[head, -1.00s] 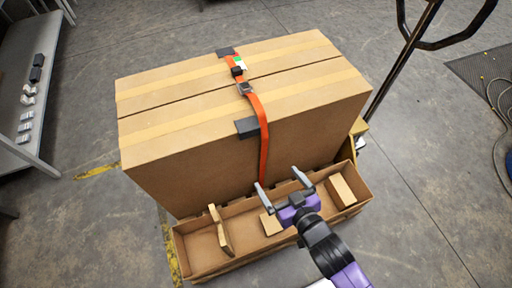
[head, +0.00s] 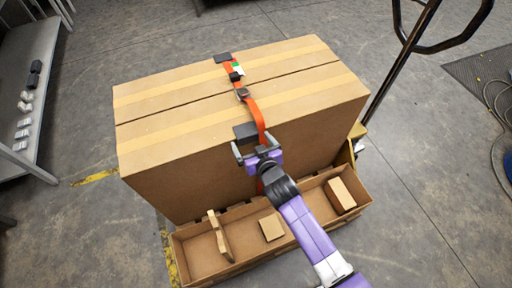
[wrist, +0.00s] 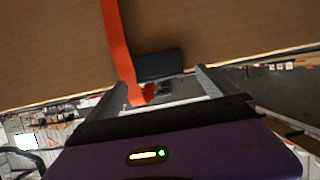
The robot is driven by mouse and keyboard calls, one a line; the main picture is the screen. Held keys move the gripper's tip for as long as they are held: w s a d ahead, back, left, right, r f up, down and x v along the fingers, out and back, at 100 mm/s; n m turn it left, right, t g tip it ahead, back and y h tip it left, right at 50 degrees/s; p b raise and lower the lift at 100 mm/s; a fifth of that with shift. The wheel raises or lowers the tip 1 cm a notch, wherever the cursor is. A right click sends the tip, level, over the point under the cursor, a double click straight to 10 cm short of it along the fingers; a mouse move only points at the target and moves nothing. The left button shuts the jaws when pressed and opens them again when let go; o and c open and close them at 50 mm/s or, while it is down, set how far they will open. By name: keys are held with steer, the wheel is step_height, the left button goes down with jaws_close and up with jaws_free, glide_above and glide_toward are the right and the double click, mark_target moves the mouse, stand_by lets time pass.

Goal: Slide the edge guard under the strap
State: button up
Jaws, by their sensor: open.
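The dark grey edge guard (head: 245,131) sits on the carton's front top edge, just left of the orange strap (head: 256,112). Its right end meets the strap; I cannot tell whether any of it lies underneath. My gripper (head: 257,147) is open in front of the carton's front face, just below the guard, with its fingers pointing at it. In the wrist view the dark guard (wrist: 160,65) shows ahead between the open fingers, beside the strap (wrist: 118,45). My gripper hides the strap's lower run in the head view.
The large taped carton (head: 190,160) fills the middle. A second dark guard (head: 223,58) sits at its back edge under the strap, near the buckle (head: 242,93). An open cardboard tray (head: 195,262) with wooden blocks lies in front. A metal bench (head: 38,150) stands left.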

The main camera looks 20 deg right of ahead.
steer(key=shift+x, duration=0.75)
steer(key=shift+c, duration=0.5)
steer(key=c, duration=1.1)
steer(key=o, duration=0.5)
steer(key=c, duration=0.4)
steer(key=shift+d, duration=0.1)
steer(key=shift+d+p, duration=0.1)
steer(key=shift+p, duration=0.2)
steer(key=shift+d+p, duration=0.35)
steer(key=shift+p, duration=0.1)
steer(key=shift+d+p, duration=0.2)
steer(key=shift+p, duration=0.1)
